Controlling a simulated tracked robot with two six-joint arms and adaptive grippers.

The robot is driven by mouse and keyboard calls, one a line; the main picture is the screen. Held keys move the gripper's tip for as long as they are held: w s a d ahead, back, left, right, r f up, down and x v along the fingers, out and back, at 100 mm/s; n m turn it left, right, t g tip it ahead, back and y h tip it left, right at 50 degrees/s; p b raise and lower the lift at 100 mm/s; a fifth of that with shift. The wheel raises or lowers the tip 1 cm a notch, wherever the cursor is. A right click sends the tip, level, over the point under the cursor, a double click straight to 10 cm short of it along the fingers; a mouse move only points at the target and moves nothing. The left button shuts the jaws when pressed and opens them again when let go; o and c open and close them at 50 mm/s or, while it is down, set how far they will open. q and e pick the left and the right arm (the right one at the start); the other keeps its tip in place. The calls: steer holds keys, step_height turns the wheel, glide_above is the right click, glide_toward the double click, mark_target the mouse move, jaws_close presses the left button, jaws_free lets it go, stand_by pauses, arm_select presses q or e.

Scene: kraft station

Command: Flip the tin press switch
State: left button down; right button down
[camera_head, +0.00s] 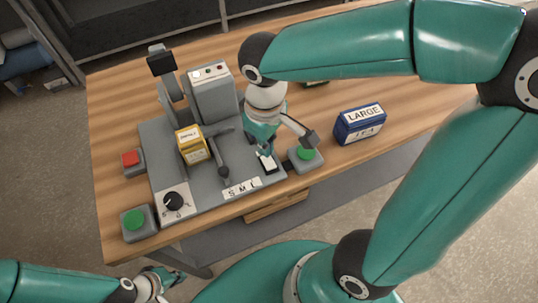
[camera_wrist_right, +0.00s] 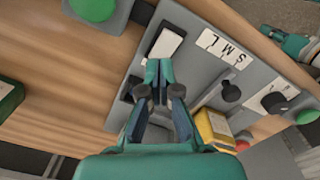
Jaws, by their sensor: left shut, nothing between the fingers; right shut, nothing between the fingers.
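The grey tin press (camera_head: 215,165) stands on the wooden table. Its black-and-white rocker switch (camera_head: 268,163) sits at the right front of the base plate, and it also shows in the right wrist view (camera_wrist_right: 165,43). My right gripper (camera_head: 266,153) is shut and empty, its tips right at the switch. In the right wrist view its fingertips (camera_wrist_right: 159,68) lie just below the switch's near edge; I cannot tell whether they touch. My left gripper (camera_head: 172,278) is shut and empty, low at the front, away from the press.
A yellow tin (camera_head: 192,145) sits on the press beside a black-knobbed lever (camera_head: 223,171). Green buttons (camera_head: 305,154) (camera_head: 134,220), a red button (camera_head: 130,158) and a dial (camera_head: 173,201) surround it. A blue LARGE tin (camera_head: 360,124) stands to the right.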

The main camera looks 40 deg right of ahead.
steer(key=shift+r+p, duration=1.7)
steer(key=shift+r, duration=0.6)
